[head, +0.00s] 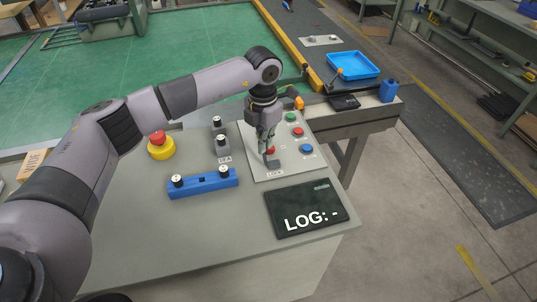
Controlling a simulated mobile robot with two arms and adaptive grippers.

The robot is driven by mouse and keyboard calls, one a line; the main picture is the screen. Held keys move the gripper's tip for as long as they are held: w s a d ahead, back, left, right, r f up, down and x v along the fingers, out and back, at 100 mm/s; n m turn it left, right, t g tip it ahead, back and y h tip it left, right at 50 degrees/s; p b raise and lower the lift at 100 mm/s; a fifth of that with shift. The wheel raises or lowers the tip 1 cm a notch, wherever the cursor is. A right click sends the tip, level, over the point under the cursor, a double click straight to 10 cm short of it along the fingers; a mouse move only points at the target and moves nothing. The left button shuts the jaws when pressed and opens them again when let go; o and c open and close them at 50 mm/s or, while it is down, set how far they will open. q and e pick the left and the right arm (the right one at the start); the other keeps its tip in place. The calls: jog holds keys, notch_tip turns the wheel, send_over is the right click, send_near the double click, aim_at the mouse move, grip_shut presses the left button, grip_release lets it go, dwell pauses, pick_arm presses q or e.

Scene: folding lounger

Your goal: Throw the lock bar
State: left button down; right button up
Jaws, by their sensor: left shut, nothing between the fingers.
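A light control panel (259,173) lies on the grey bench. My left gripper (267,149) comes down over it with its fingers shut and empty. At the fingertips are a small red part (271,150) and a dark grey block (273,163) with a small label below; I cannot tell whether the fingers touch them. A blue bar (203,184) with two black knobs lies left of the panel. No part is readably marked as the lock bar, so I cannot tell which it is. My right gripper is not in view.
Green (291,117), red (298,132) and blue (306,149) buttons line the panel's right side. A black display (306,210) reads "LOG: -". A yellow-based red stop button (160,146) and a small grey switch unit (222,144) stand left.

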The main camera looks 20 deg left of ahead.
aim_at(265, 159)
pick_arm(q)
notch_tip(265, 159, up, 8)
jog(key=s+p, duration=0.1)
jog(key=p, duration=0.4)
jog(key=shift+d, duration=0.35)
dwell(0.5)
